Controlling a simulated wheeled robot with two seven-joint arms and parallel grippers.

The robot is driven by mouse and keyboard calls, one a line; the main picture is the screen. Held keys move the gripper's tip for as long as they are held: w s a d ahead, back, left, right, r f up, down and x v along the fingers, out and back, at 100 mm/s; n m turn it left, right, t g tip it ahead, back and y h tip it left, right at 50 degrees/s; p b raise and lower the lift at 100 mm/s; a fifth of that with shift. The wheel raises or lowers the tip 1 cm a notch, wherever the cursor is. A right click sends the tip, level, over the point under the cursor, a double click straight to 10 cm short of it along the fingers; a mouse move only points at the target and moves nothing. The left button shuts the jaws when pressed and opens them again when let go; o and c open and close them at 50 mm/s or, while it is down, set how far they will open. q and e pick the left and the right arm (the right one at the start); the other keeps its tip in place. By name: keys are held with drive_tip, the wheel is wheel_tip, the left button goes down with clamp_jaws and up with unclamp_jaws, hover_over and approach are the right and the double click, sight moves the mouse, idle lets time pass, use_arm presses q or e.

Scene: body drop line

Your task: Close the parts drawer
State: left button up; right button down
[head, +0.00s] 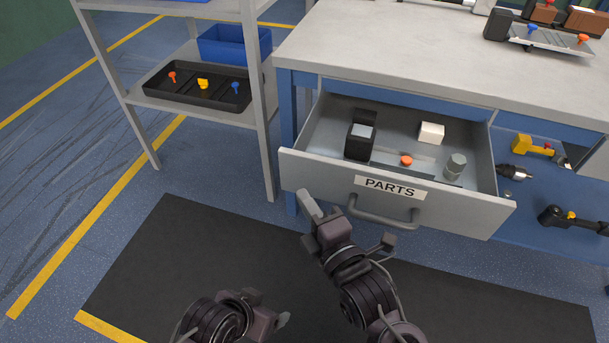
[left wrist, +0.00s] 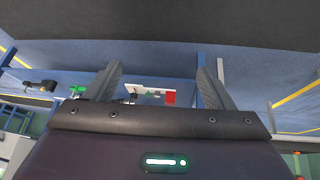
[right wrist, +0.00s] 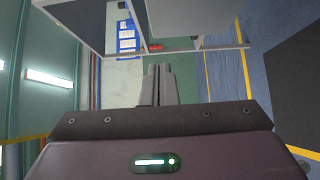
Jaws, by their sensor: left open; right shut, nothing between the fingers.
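The grey parts drawer (head: 330,180) stands pulled out under the workbench in the head view. Its front carries a PARTS label (head: 390,187) and a bar handle (head: 383,211).
The workbench top (head: 420,50) is above the drawer. A grey shelf rack (head: 190,108) stands at left with a black tray (head: 197,88) and a blue bin (head: 230,45). A dark mat (head: 170,255) covers the floor in front.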

sight(296, 160)
drive_tip(key=w, duration=0.4)
drive_tip(key=w+a+b, duration=0.1)
drive_tip(key=w, duration=0.1)
drive_tip(key=shift+w+f, duration=0.1)
drive_tip(key=shift+w, duration=0.2)
use_arm(q)
drive_tip(key=shift+w+d+r+t+h, duration=0.2)
drive_tip(key=shift+w+d+r+t, duration=0.2)
drive_tip(key=shift+w, duration=0.2)
drive_tip(key=shift+w+d+r+t+h, duration=0.2)
drive_tip(key=shift+w+d+r+t, duration=0.1)
drive_tip(key=shift+w+r+t, duration=0.25)
drive_tip(key=shift+w+d+r+t+h, duration=0.25)
drive_tip(key=shift+w+d+r, duration=0.1)
drive_tip(key=shift+w, duration=0.35)
use_arm(e)
drive_tip(key=shift+w+d, duration=0.1)
drive_tip(key=shift+w, duration=0.2)
